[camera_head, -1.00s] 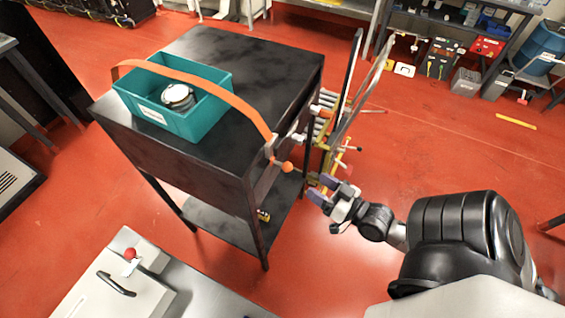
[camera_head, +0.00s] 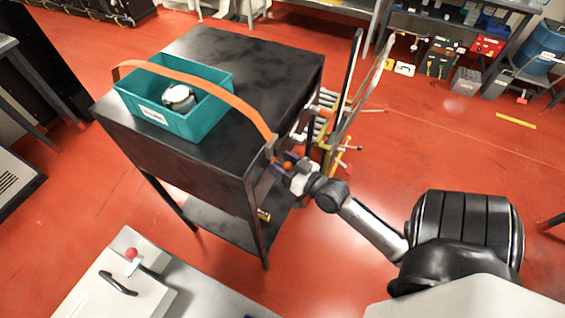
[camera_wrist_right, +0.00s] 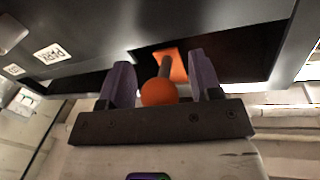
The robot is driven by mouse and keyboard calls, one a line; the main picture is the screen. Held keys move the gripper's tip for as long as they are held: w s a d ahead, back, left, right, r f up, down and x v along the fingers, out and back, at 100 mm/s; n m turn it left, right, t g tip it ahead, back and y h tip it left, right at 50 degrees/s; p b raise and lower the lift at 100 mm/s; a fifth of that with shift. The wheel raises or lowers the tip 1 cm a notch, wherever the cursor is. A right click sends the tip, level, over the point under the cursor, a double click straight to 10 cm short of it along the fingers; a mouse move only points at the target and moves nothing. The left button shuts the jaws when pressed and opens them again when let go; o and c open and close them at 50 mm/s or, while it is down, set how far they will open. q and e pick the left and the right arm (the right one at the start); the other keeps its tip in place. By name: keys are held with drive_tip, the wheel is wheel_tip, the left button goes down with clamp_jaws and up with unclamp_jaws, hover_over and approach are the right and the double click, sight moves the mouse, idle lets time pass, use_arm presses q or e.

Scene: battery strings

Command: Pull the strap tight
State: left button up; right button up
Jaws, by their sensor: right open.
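An orange strap (camera_head: 214,85) arches over a teal bin (camera_head: 196,124) on the black table. It runs down at the table's right edge to a buckle (camera_head: 270,150). A lever with an orange ball knob (camera_head: 287,165) sticks out below the buckle; the knob also shows in the right wrist view (camera_wrist_right: 158,92). My right gripper (camera_head: 284,166) is at the knob. In the right wrist view its two purple fingers (camera_wrist_right: 160,84) stand apart, one on each side of the knob and its dark stem, with gaps visible. My left gripper is not in view.
The black table (camera_head: 222,160) has a lower shelf. A rack of upright frames and clamps (camera_head: 335,115) stands close behind my right gripper. A round white-topped object (camera_head: 179,97) sits in the bin. Red floor is open to the right.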

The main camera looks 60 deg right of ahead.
idle(0.3)
clamp_jaws()
idle(0.4)
